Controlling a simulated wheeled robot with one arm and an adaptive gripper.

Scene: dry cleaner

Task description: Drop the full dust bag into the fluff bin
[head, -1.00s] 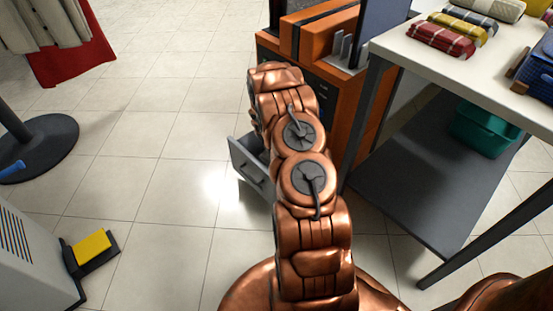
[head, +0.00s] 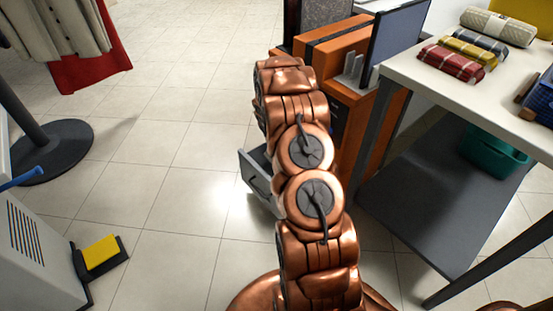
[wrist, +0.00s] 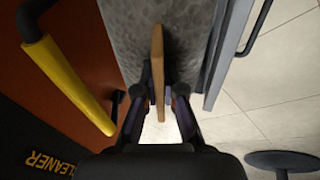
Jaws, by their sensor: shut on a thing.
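In the wrist view my gripper (wrist: 160,98) is shut on a thin tan plate seen edge-on, which looks like the collar of the dust bag (wrist: 158,60). A grey, mottled surface (wrist: 118,35) lies behind the plate; it may be the bag's body, but I cannot tell for sure. In the head view my copper arm hides the gripper and the bag. I cannot identify the fluff bin.
The orange machine (head: 352,115) stands ahead, with a yellow handle (wrist: 70,85) near my gripper. A table (head: 425,75) with folded cloths is at right, a teal tub (head: 490,150) on its shelf. A grey unit with a yellow pedal (head: 101,252) is at left. Floor between is clear.

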